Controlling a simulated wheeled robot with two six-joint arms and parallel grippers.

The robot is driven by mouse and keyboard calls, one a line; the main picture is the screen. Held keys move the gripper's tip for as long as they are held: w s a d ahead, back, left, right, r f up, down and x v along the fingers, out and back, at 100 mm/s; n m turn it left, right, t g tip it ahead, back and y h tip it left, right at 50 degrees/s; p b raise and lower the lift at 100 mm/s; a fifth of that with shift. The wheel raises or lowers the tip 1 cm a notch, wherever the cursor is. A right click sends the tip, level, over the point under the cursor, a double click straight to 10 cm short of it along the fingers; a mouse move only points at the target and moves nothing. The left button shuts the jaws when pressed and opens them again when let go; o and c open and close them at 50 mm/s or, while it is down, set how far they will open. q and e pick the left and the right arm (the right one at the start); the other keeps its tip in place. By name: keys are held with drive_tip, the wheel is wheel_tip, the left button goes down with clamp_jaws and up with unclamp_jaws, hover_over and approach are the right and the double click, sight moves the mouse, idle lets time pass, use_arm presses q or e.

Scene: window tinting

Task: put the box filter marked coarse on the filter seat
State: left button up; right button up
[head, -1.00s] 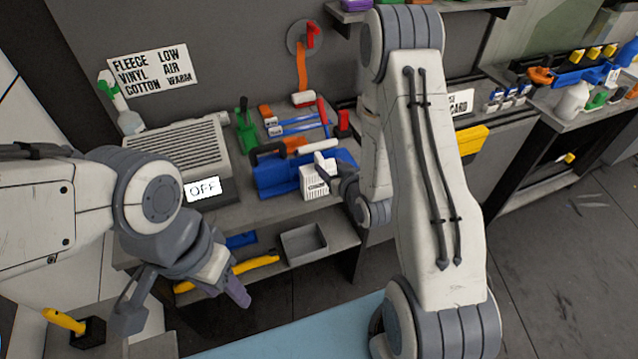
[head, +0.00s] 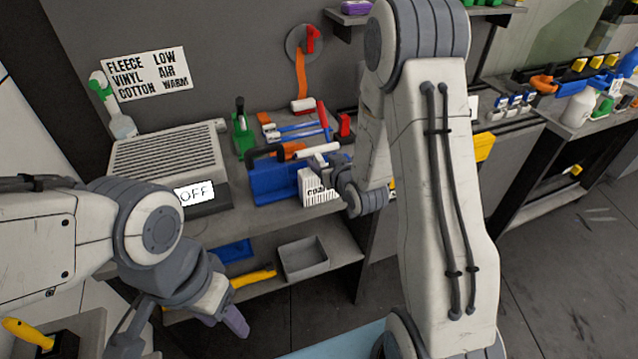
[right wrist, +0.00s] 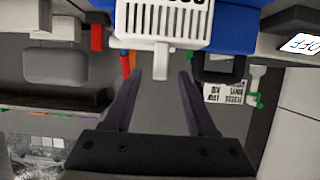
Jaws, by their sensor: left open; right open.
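The white slatted box filter (head: 317,187), with partly hidden dark lettering, stands at the front of the bench by a blue tool tote. It also shows upside down in the right wrist view (right wrist: 182,22), its lettering cut off by the frame's edge. My right gripper (right wrist: 161,74) is open, and the filter's white tab lies at the fingertips, between them in the picture; I cannot tell if they touch. In the head view, my right gripper (head: 343,178) is at the filter's right side. My left gripper (head: 180,332) is open and empty, low at left. I cannot identify the filter seat.
A grey grilled unit (head: 165,155) with an OFF sign (head: 195,193) stands left on the bench. The blue tote (head: 275,185) is close behind the filter. A grey bin (head: 303,259) and a yellow-handled tool (head: 253,278) lie on the shelf below.

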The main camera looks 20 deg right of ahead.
drive_tip(key=shift+p+x, duration=0.4)
drive_tip(key=shift+x, duration=1.25)
drive_tip(key=shift+f, duration=0.1)
clamp_jaws()
